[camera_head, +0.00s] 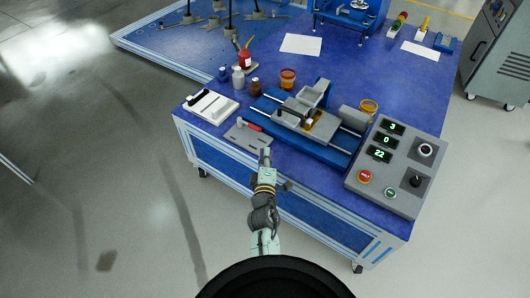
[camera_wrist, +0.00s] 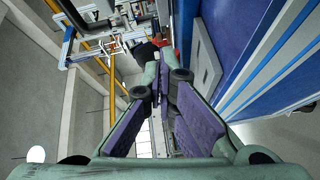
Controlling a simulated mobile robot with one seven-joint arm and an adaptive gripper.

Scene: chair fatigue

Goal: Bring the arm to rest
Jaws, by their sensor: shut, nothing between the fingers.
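My arm reaches up from the bottom centre in the head view. My gripper (camera_head: 264,156) is at the front edge of the blue workbench (camera_head: 328,178), close to a grey plate. In the wrist view my gripper (camera_wrist: 160,76) has purple pads, and its fingertips come together with nothing between them. The blue bench side (camera_wrist: 262,62) runs along the right of that view. From these views I cannot tell whether the fingertips touch the bench.
A grey plate (camera_head: 239,138) with a red-handled tool lies near the front edge. A test fixture (camera_head: 305,122) stands behind it. A control box (camera_head: 398,170) with displays and buttons is at the right. Open floor (camera_head: 100,200) spreads left.

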